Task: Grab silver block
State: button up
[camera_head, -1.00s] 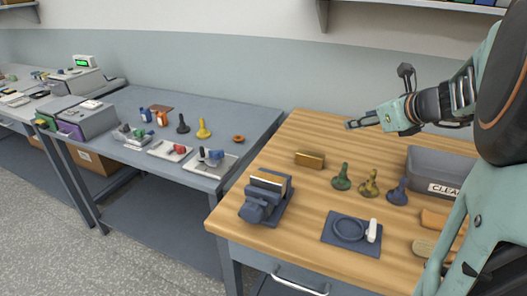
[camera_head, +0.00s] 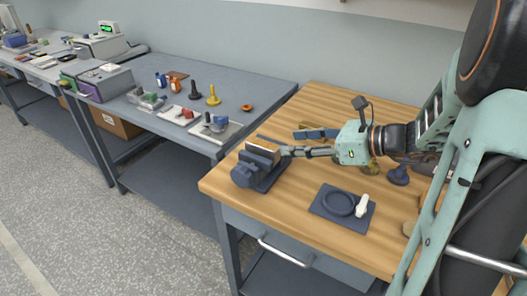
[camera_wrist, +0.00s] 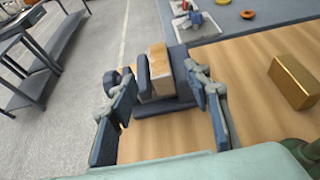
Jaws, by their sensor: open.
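A dark blue-grey vise (camera_head: 245,176) sits near the left front corner of the wooden table. A pale, shiny block (camera_head: 262,150), apparently the silver one, stands upright between its jaws. In the wrist view this block (camera_wrist: 160,68) shows a tan, reflecting face and lies ahead, between the lines of my two fingers. My gripper (camera_head: 286,146) is open just right of the vise, and its spread fingers (camera_wrist: 161,82) hold nothing. I cannot tell whether a fingertip touches the vise.
A gold block (camera_wrist: 294,82) lies to the right on the wooden table (camera_head: 285,205). A dark mat (camera_head: 325,211) with a ring and a white piece lies in front. A grey bench (camera_head: 230,92) adjoins at left.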

aim_at(263, 144)
jog(key=x, duration=0.8)
jog(key=shift+a+f+b, duration=0.1)
jog(key=shift+a+b, duration=0.05)
jog(key=shift+b, duration=0.2)
grip_shut()
